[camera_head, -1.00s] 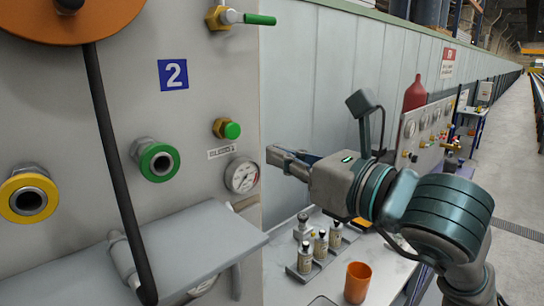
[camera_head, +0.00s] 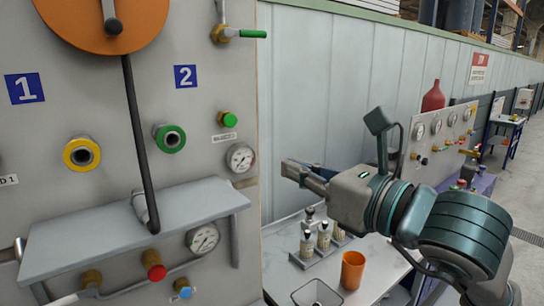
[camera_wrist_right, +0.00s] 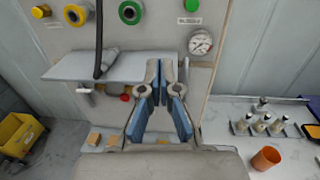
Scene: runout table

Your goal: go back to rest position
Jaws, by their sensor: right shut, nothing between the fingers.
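My right gripper (camera_head: 287,172) comes in from the right in the head view, in front of the pale wall and just right of the grey panel's edge. Its fingers are shut and empty. In the wrist view the gripper (camera_wrist_right: 168,68) points toward the grey panel (camera_wrist_right: 140,25), with blue pads on the fingers. I cannot tell the gap to the panel. My left gripper is not in view.
The panel (camera_head: 205,60) carries valves, a gauge (camera_head: 240,157) and a grey shelf (camera_head: 120,225). Below my right arm, a white table holds a bottle rack (camera_head: 318,252), an orange cup (camera_head: 353,271) and a tray (camera_head: 316,294). A yellow bin (camera_wrist_right: 20,136) stands lower left in the wrist view.

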